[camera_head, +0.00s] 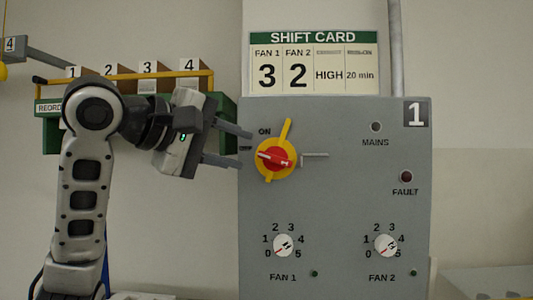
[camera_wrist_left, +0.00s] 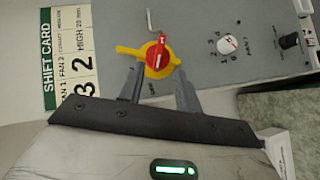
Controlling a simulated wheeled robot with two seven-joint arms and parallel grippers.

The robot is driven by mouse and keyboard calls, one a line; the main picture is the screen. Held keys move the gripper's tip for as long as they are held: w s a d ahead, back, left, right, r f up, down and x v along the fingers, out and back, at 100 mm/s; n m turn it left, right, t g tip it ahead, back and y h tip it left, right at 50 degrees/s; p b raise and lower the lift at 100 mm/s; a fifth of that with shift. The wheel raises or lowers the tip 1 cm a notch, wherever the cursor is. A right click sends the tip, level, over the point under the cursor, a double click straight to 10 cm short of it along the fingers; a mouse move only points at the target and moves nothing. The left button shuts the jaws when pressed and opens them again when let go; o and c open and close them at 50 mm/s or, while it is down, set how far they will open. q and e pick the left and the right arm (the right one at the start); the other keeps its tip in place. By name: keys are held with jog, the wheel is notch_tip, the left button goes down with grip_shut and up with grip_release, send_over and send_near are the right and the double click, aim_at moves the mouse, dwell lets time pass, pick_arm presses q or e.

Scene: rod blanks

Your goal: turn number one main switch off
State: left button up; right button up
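The number one main switch is a red handle (camera_head: 276,159) on a round yellow plate (camera_head: 263,172) with a yellow tab pointing up. It is on the grey panel (camera_head: 340,200) marked 1. The red handle lies nearly level, tilted slightly. The "ON" label is at its upper left; I cannot read an OFF label. My left gripper (camera_head: 246,149) is open just left of the switch, its fingers pointing at it. In the left wrist view the red handle (camera_wrist_left: 157,51) shows just beyond the two spread fingertips (camera_wrist_left: 160,74). No contact shows. My right gripper is not in view.
A grey metal rod (camera_head: 315,155) sticks out right of the switch. Below are the FAN 1 dial (camera_head: 283,245) and FAN 2 dial (camera_head: 386,245). The MAINS lamp (camera_head: 376,127) and red FAULT lamp (camera_head: 406,177) are at right. A green-backed rack (camera_head: 228,115) stands behind my left arm.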

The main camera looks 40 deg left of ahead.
aim_at(272, 159)
pick_arm(q)
jog(key=p+x, duration=0.1)
jog(key=x, duration=0.6)
jog(key=shift+w+f, duration=0.1)
jog(key=shift+w, duration=0.15)
grip_shut()
